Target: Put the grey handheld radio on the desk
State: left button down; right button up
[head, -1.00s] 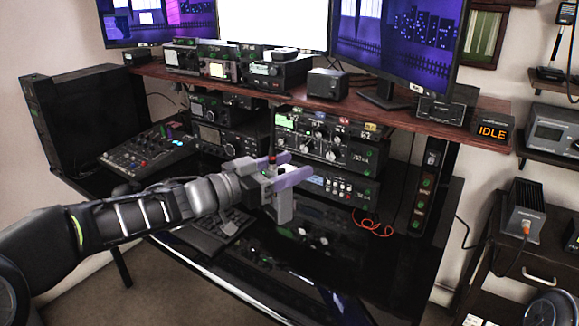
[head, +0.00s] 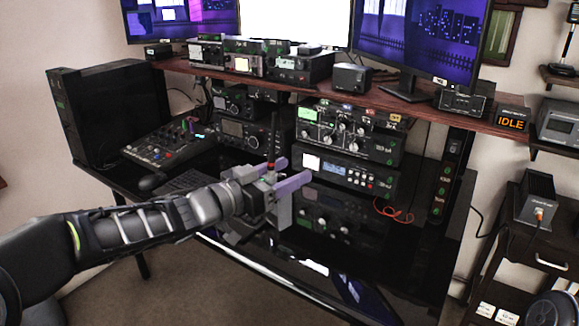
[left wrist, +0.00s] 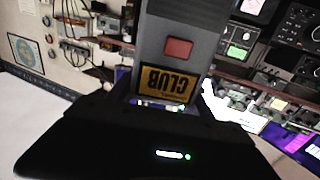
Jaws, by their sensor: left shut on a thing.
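My left gripper (head: 280,174) is shut on the grey handheld radio (head: 285,212). In the head view the radio hangs upright between the lavender fingers, its dark antenna pointing up and its grey body showing below them. In the left wrist view the radio (left wrist: 182,40) fills the upper middle, with a red button and a yellow CLUB label. The radio is over the front part of the glossy black desk (head: 370,250). I cannot tell how much gap is under it. My right gripper is not in view.
Stacked rack units (head: 345,172) stand behind the radio, under a wooden shelf (head: 425,118) with radios and monitors. A mixer (head: 165,143) and a keyboard (head: 185,181) are to the left. A red cable (head: 392,211) lies at the right. The front right desktop looks clear.

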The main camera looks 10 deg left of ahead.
pick_arm(q)
jog(key=s+a+f+n+t+y+b, duration=0.1)
jog(key=a+f+y+b, duration=0.1)
jog(key=f, duration=0.5)
jog(key=s+a+f+n+t+y+b, duration=0.1)
jog(key=f+b, duration=0.3)
jog(key=f, duration=0.4)
jog(key=s+a+f+n+t+y+b, duration=0.1)
jog(key=a+f+n+y+b, duration=0.1)
jog(key=f, duration=0.6)
jog(key=shift+a+f+y+b, duration=0.25)
jog(key=shift+a+y+b, duration=0.1)
jog(key=shift+y+b, duration=0.1)
